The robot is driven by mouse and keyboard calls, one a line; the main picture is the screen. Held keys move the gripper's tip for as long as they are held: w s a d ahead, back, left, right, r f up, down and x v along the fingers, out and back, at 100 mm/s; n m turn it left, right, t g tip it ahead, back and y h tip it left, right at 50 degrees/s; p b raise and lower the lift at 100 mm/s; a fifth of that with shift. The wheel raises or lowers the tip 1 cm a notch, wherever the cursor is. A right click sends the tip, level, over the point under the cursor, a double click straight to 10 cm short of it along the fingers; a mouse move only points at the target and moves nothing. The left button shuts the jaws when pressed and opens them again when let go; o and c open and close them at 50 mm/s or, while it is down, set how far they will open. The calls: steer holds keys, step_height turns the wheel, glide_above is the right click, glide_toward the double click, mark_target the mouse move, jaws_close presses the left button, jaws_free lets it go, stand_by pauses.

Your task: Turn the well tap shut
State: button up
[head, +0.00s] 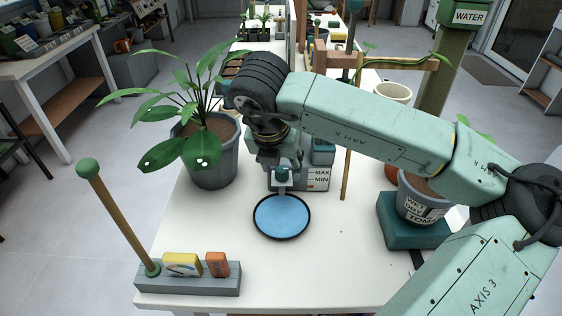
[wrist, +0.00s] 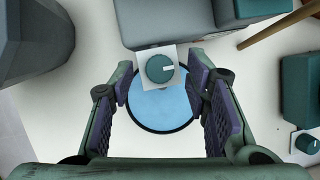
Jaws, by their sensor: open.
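The well tap is a round teal knob (wrist: 160,68) with a white mark pointing right, on a pale square plate above the round blue water dish (wrist: 165,108). In the head view the tap (head: 282,176) shows below my wrist, at the front of a grey reservoir marked MAX and MIN (head: 316,179). The black-rimmed dish (head: 282,216) lies in front. My gripper (wrist: 160,80) is open, with one finger on each side of the knob and gaps between. In the head view my wrist hides part of the reservoir.
A large potted plant (head: 209,155) stands left of the reservoir. A pot on a teal block (head: 412,225) stands right; the wrist view shows another knob (wrist: 306,143) there. A grey holder (head: 188,279) with a post is front left. The front middle of the table is clear.

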steer(key=shift+w+f, duration=0.2)
steer(key=shift+f, duration=0.25)
jaws_close()
stand_by(0.3)
